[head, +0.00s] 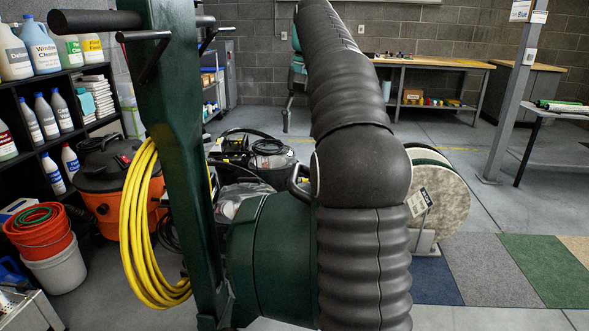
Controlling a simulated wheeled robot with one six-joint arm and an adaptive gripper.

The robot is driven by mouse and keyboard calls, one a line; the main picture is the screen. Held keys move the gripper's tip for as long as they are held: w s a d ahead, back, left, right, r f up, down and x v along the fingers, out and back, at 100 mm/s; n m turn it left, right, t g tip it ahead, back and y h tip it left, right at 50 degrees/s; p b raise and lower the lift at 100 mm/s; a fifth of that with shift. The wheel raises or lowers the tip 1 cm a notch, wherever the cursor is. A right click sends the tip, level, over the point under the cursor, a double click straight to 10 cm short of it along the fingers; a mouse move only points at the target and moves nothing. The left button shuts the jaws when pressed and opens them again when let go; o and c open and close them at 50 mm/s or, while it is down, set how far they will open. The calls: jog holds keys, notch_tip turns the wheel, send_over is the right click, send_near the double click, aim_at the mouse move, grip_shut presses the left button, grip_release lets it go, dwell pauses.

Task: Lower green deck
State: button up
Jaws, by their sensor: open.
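A dark green floor machine fills the left middle of the head view. Its thick green post (182,150) rises to black handles (95,22) at the top. A coil of yellow cord (140,225) hangs on the post. A round green housing (272,258) lies sideways at the post's foot. My black-sleeved arm hides its right end, so I cannot tell how the deck sits. A pale round disc (440,198) with a green edge and a tag stands upright right of my arm; I cannot tell whether it belongs to the machine. My gripper is not in view.
Black shelves (12,110) with bottles stand at left, beside an orange vacuum (104,188) and stacked buckets (42,230). More dark equipment (250,150) stands behind the post. A workbench (430,64) is at the back. Carpet tiles (490,270) and open floor lie at right.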

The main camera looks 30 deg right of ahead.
aim_at(295, 171)
jog(key=f, duration=0.3)
jog(key=f+b, duration=0.1)
jog(key=f, duration=0.3)
jog(key=a+f+b, duration=0.1)
jog(key=f, duration=0.3)
jog(key=shift+w+f, duration=0.2)
jog(key=shift+w, duration=0.1)
grip_shut()
